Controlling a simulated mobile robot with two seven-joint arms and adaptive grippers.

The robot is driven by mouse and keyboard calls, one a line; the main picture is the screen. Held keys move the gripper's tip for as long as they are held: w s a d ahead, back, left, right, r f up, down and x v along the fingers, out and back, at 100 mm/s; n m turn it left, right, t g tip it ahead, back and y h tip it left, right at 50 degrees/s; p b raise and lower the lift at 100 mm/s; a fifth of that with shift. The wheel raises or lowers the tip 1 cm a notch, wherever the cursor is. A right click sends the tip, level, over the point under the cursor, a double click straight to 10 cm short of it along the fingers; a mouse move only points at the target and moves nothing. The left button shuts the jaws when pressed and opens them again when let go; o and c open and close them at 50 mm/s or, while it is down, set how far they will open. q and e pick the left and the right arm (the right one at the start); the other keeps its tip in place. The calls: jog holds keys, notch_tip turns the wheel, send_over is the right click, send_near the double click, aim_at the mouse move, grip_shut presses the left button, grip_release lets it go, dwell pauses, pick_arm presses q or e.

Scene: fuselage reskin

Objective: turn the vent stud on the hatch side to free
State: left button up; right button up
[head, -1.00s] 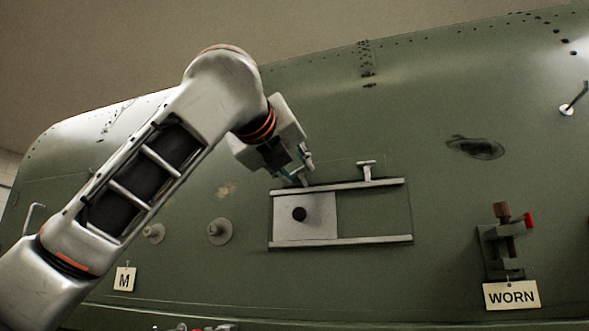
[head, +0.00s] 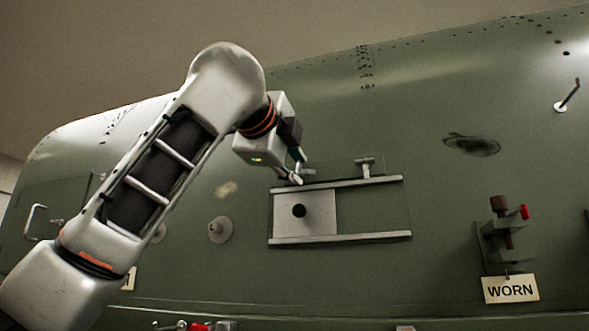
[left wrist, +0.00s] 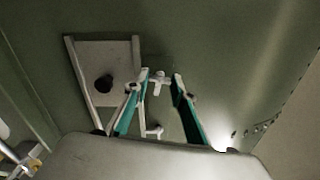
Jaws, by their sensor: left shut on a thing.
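My left gripper (head: 297,172) is at the top rail of the vent frame (head: 340,238), above the pale plate with a black knob (head: 299,210). In the left wrist view its two teal fingers (left wrist: 160,80) stand either side of a small pale T-shaped stud (left wrist: 158,86), the one nearer the hatch, and are shut on it. In the head view the fingers hide most of this stud. A second T-shaped stud (head: 366,166) stands free further right on the top rail, and also shows in the left wrist view (left wrist: 155,132). My right gripper is not in view.
The hatch handle (head: 34,222) is at the far left. A round disc (head: 221,229) sits left of the frame. A clamp with a red end (head: 503,235) and a WORN card (head: 510,289) are at right. A thin rod (head: 568,96) sticks out upper right.

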pick_arm(q)
jog(key=shift+n, duration=1)
jog(key=o, duration=1.1)
jog(key=shift+s, duration=0.1)
jog(key=v, duration=1.2)
jog(key=shift+a, duration=0.1)
